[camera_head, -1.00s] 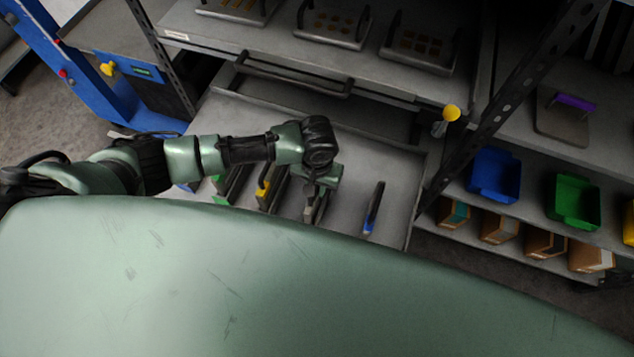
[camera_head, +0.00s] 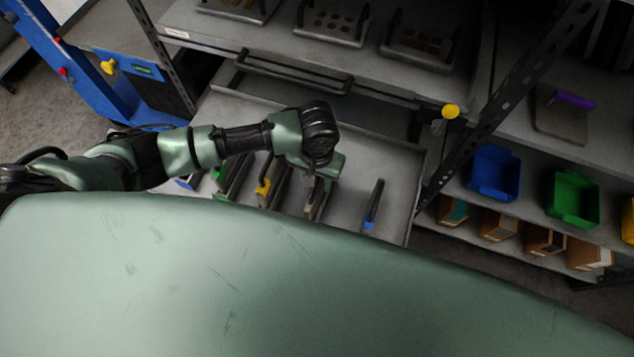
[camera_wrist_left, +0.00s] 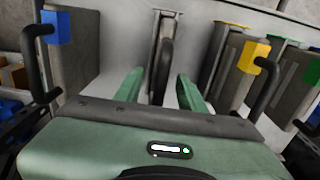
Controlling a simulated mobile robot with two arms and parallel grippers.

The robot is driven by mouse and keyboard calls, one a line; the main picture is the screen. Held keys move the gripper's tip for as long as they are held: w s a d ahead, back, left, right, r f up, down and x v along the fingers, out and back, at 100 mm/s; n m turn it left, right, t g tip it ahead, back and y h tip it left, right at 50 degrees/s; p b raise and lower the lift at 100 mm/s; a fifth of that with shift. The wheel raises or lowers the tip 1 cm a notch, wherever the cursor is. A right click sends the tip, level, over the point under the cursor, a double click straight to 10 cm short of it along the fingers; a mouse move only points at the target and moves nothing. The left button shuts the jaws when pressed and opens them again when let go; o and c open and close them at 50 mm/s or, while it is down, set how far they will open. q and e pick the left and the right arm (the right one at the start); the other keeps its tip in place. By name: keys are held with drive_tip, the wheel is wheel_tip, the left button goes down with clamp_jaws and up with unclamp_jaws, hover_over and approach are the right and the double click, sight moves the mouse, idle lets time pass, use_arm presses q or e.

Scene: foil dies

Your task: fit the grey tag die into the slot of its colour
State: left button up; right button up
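The grey tag die (camera_head: 317,207) stands on edge in the open drawer (camera_head: 395,172), between the yellow-tag die (camera_head: 272,188) and the blue-tag die (camera_head: 372,207). In the left wrist view its dark handle (camera_wrist_left: 165,68) lines up with a narrow slot with a pale grey end strip (camera_wrist_left: 166,13). How deep it sits is hidden. My left gripper (camera_head: 320,175) is above it. In the wrist view the gripper's two green fingers (camera_wrist_left: 160,90) are spread on either side of the handle, with gaps showing. My right gripper is not in view.
The green-tag die (camera_head: 228,178) stands left of the yellow one. A drawer front with a bar handle (camera_head: 295,75) and trays lie behind. A dark slanted post (camera_head: 497,95) and shelves with blue (camera_head: 495,173) and green (camera_head: 573,200) bins are to the right.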

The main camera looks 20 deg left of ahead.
use_arm(q)
wheel_tip(320, 180, up, 8)
drive_tip(key=shift+r, duration=0.25)
idle(0.5)
